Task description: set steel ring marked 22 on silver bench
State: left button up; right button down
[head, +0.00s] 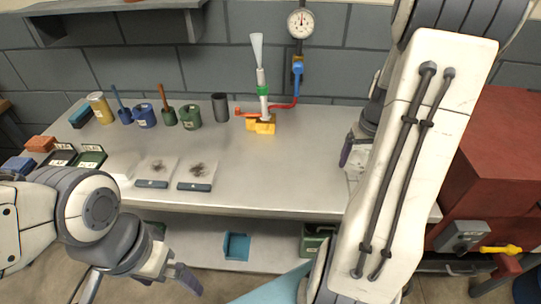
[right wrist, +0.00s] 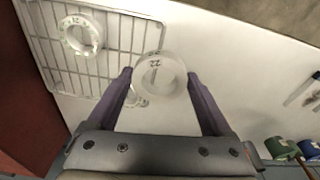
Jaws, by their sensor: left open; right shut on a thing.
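A pale, glassy-looking ring marked 22 (right wrist: 154,58) is between the fingers of my right gripper (right wrist: 159,76) in the right wrist view, its open face toward the camera. The right gripper is shut on it, above a light surface beside a wire rack. In the head view my right gripper (head: 348,148) is over the right end of the silver bench (head: 255,170), and the arm hides most of it and the ring. My left gripper (head: 172,280) is open and empty in front of the bench's front edge, at lower left.
Another ring (right wrist: 82,34) lies on the wire rack (right wrist: 55,60); a further one shows partly behind the held ring. Two stained sheets (head: 157,168), several pots and a yellow-based fixture (head: 261,126) stand on the bench. A red cabinet (head: 490,180) is at right. The bench's middle is clear.

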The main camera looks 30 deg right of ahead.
jog(key=p, duration=0.2)
send_over(311, 177)
jog(key=f, duration=0.6)
jog(key=shift+s+f, duration=0.35)
jog(key=shift+s, duration=0.05)
jog(key=shift+w+a+f, duration=0.15)
notch_tip(311, 177, down, 3)
jog(key=shift+f+p, duration=0.1)
jog(key=shift+p, duration=0.55)
jog(key=shift+f, duration=0.4)
jog(key=shift+f, duration=0.1)
